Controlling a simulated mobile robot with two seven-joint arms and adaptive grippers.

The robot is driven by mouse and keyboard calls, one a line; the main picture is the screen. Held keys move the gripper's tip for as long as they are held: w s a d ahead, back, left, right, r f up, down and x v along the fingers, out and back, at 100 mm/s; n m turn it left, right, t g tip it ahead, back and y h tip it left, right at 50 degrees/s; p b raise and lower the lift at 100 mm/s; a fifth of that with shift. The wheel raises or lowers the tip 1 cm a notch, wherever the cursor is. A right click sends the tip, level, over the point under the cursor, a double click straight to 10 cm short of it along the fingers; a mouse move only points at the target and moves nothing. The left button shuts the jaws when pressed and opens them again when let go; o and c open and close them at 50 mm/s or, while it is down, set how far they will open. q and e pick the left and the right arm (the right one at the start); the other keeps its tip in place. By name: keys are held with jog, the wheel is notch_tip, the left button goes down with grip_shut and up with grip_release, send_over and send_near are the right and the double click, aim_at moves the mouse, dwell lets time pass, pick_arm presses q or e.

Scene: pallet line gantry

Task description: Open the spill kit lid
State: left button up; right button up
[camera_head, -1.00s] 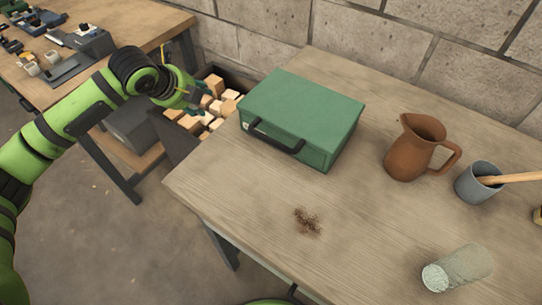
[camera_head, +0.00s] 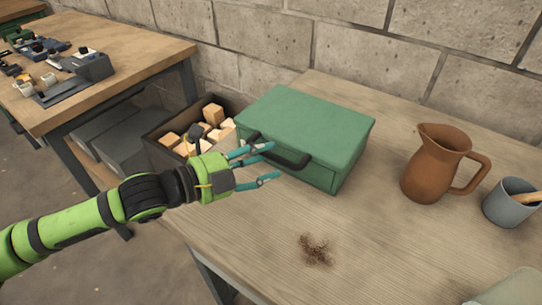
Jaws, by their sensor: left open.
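The spill kit is a green box (camera_head: 305,128) with its lid shut, standing on the wooden table. A black handle (camera_head: 278,152) is on its front side. My left gripper (camera_head: 268,165) is open in front of the box's left front, its teal fingers pointing right toward the handle. One finger overlaps the handle's left end in the picture; I cannot tell whether they touch. My right gripper is not in view.
A brown jug (camera_head: 430,165) and a grey cup (camera_head: 508,203) stand right of the box. A dark crumbly spill (camera_head: 315,250) lies on the tabletop (camera_head: 370,225) in front. A crate of wooden blocks (camera_head: 153,140) is behind my left arm.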

pick_arm(q)
jog(key=shift+x, duration=1.25)
grip_shut()
